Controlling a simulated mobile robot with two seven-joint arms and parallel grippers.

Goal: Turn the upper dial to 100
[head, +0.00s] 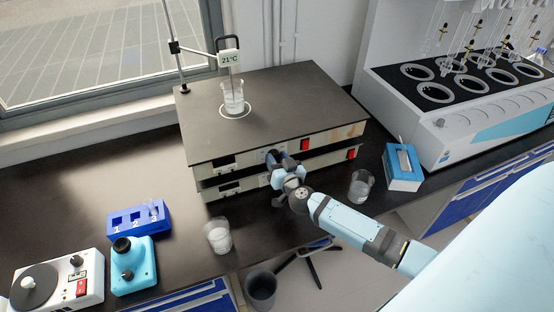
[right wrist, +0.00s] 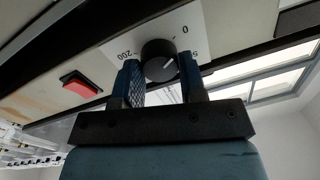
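Two flat heater units with beige fronts are stacked on the dark bench; the upper unit (head: 230,160) lies on the lower unit (head: 228,186). My right gripper (head: 285,162) is at the upper unit's front and largely covers the dial there. In the right wrist view the black upper dial (right wrist: 160,57) sits between the two blue fingers (right wrist: 162,82), which appear to touch its sides. Its white pointer mark slants toward the side with the 50. The labels 0, 50 and 200 show; the rest of the scale is hidden. My left gripper is out of view.
A glass beaker (head: 233,95) with a 21°C thermometer display (head: 230,60) stands on the upper unit. Red switches (head: 305,145) are right of the dials. Beakers (head: 218,236) (head: 361,186) and a blue box (head: 402,166) stand near the front edge.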

